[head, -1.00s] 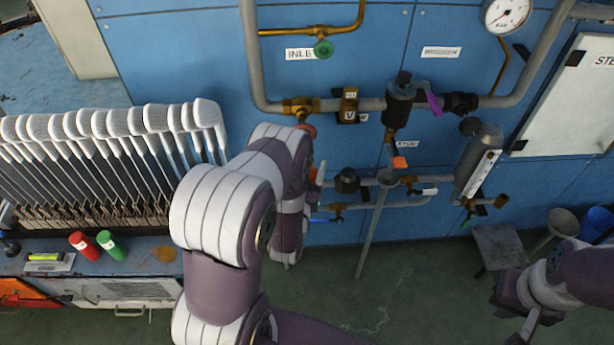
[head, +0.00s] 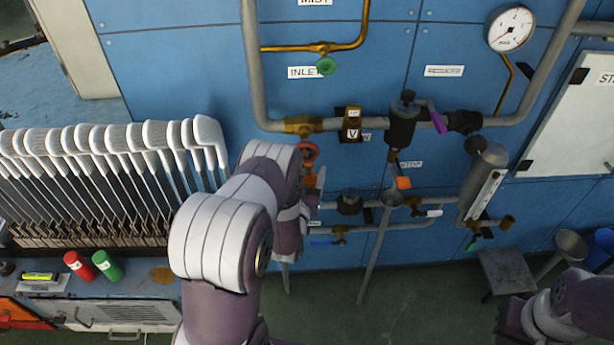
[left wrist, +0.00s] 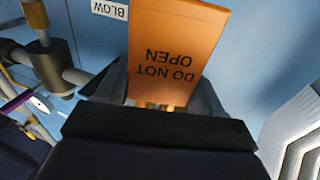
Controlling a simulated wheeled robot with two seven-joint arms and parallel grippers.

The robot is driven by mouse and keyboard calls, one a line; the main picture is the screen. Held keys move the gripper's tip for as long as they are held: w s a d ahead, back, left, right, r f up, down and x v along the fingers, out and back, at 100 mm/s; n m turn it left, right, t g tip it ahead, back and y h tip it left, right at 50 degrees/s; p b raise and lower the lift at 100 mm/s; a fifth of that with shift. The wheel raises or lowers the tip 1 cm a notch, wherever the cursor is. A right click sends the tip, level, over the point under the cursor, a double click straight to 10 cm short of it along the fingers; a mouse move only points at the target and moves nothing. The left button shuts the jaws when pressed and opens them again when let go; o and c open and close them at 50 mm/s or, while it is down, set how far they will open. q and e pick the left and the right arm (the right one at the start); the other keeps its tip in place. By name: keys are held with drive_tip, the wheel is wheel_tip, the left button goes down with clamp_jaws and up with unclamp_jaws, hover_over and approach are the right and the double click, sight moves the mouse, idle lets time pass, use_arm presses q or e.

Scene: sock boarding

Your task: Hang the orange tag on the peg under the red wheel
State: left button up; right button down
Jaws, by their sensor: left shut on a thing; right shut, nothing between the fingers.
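The red wheel (head: 308,151) sits on the pipework below a brass fitting in the head view, partly behind my left arm. My left gripper (head: 309,200) is below it, largely hidden by my own arm. It is shut on the orange tag (left wrist: 175,50), which reads "DO NOT OPEN" upside down in the left wrist view. An orange patch just under the wheel in the head view seems to be this tag (head: 310,180). I cannot make out the peg. My right gripper (head: 508,318) is shut and empty at the lower right, partly cut off.
A blue-handled valve (head: 335,240) is just below my left gripper. A rack of white sock forms (head: 110,150) stands at left. A stool (head: 510,270) and buckets are at right. The floor between is clear.

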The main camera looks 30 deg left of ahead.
idle(0.4)
use_arm(q)
drive_tip(key=o, duration=1.1)
